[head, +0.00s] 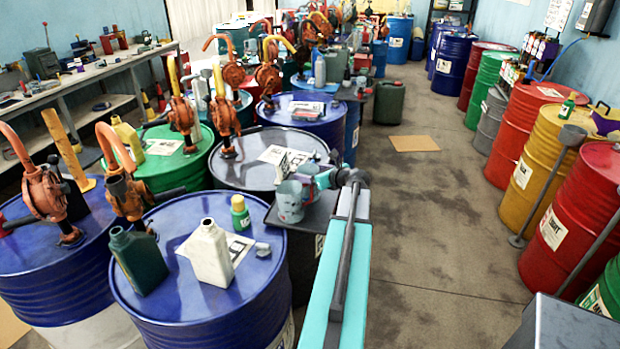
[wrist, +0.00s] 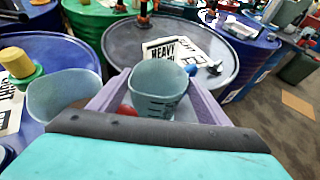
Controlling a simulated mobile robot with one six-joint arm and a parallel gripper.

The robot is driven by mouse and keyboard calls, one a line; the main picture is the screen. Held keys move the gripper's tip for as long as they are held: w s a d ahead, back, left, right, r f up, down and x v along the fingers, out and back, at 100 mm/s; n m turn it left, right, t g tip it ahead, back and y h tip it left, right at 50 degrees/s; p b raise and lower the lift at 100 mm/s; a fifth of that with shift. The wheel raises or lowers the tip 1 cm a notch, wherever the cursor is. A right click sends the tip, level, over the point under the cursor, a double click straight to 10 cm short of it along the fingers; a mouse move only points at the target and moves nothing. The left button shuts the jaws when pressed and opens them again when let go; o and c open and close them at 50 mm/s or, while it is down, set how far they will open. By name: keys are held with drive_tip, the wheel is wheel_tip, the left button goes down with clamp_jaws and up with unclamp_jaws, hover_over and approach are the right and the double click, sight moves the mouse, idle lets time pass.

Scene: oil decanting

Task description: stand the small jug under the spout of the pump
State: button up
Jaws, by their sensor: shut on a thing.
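My gripper (wrist: 159,84) is shut on a small grey-blue jug (wrist: 158,78) with dark measuring marks, held upright between its two purple-grey fingers. In the head view my gripper (head: 318,179) is beside a larger grey-blue jug (head: 290,203), which partly hides the small one. This larger jug also shows left of my gripper in the wrist view (wrist: 62,98). Several orange pumps stand on drums, one on the near blue drum (head: 122,186) and one on the black drum (head: 224,112). I cannot tell which pump is meant. The held jug is under no spout that I can see.
The near blue drum (head: 245,290) carries a dark green bottle (head: 138,262), a white bottle (head: 210,255) and a small green bottle with a yellow cap (head: 240,213). Papers lie on the black drum (head: 262,140). Red, yellow and green drums line the right; the floor aisle (head: 430,220) is clear.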

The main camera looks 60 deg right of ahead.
drive_tip(key=shift+r, duration=0.1)
wheel_tip(320, 180, up, 18)
drive_tip(key=b, duration=0.4)
idle(0.6)
drive_tip(key=shift+s+a, duration=0.1)
idle(0.9)
